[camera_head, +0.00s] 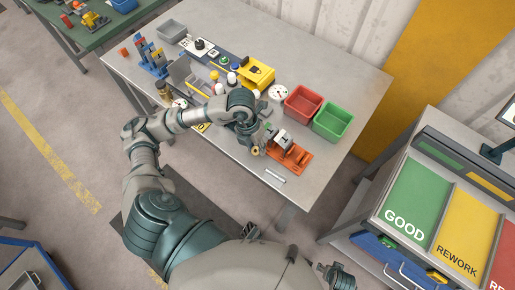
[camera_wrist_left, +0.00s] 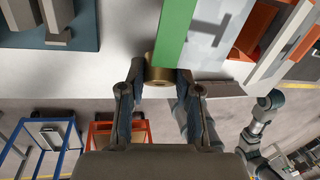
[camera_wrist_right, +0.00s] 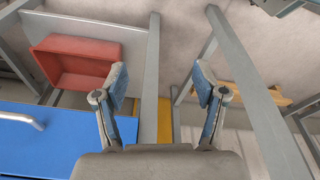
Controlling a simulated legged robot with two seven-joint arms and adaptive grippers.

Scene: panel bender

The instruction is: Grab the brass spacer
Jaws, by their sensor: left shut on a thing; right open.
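The brass spacer (camera_wrist_left: 158,76) is a short gold-coloured ring with a small hole in its face. It sits between the fingertips of my left gripper (camera_wrist_left: 158,84), which is shut on it. In the head view the spacer (camera_head: 256,150) shows as a small gold spot below my left gripper (camera_head: 254,146), over the front part of the grey workbench (camera_head: 225,158). Part of the spacer is hidden by the fingers and a green strip. My right gripper (camera_wrist_right: 168,85) is open and empty, away from the bench top.
An orange fixture (camera_head: 293,158) stands just right of the left gripper, with a small metal bar (camera_head: 274,175) in front. Red (camera_head: 303,103) and green bins (camera_head: 333,121) stand behind. Bottles and tools crowd the bench's left. A sorting station (camera_head: 405,205) is at right.

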